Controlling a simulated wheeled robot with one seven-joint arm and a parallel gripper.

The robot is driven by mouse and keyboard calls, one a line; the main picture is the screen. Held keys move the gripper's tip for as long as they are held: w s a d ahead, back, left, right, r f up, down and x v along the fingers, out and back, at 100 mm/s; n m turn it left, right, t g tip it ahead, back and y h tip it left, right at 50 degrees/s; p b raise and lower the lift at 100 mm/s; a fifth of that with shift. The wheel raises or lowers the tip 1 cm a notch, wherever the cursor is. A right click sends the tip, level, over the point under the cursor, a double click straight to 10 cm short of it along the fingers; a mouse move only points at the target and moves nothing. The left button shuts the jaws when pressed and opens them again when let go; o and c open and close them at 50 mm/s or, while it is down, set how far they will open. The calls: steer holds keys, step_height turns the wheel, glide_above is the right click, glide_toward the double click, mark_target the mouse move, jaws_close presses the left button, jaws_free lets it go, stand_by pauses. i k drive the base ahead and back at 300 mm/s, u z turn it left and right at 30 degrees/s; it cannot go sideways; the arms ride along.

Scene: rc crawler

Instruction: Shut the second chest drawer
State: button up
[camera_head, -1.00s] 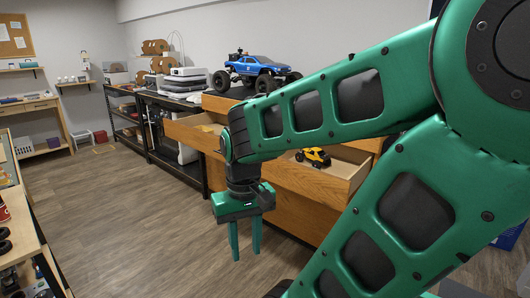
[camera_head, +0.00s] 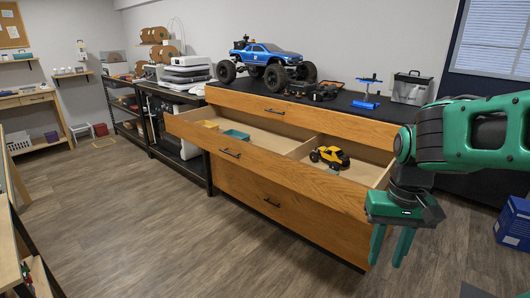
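The wooden chest (camera_head: 290,204) has its second drawer (camera_head: 282,172) pulled well out, below a shut top drawer (camera_head: 300,112). The second drawer's front carries a dark bar handle (camera_head: 229,153) left of its middle. Inside are a yellow toy car (camera_head: 330,156), a teal tray (camera_head: 237,134) and a small yellow item (camera_head: 208,125). My gripper (camera_head: 391,250) points down in front of the drawer's right end, overlapping it in the picture. Its two fingers are apart with nothing between them. Whether it touches the drawer front cannot be told.
A blue RC truck (camera_head: 264,60) stands on the chest top, with a blue stand (camera_head: 368,93) and a grey bin (camera_head: 411,88) farther right. A blue box (camera_head: 513,224) is on the floor at right. A workbench (camera_head: 12,230) edges the left. The wood floor (camera_head: 150,220) between is clear.

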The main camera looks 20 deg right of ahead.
mark_target(279, 151)
steer(key=z, duration=0.15)
steer(key=i, duration=1)
steer(key=u, duration=0.1)
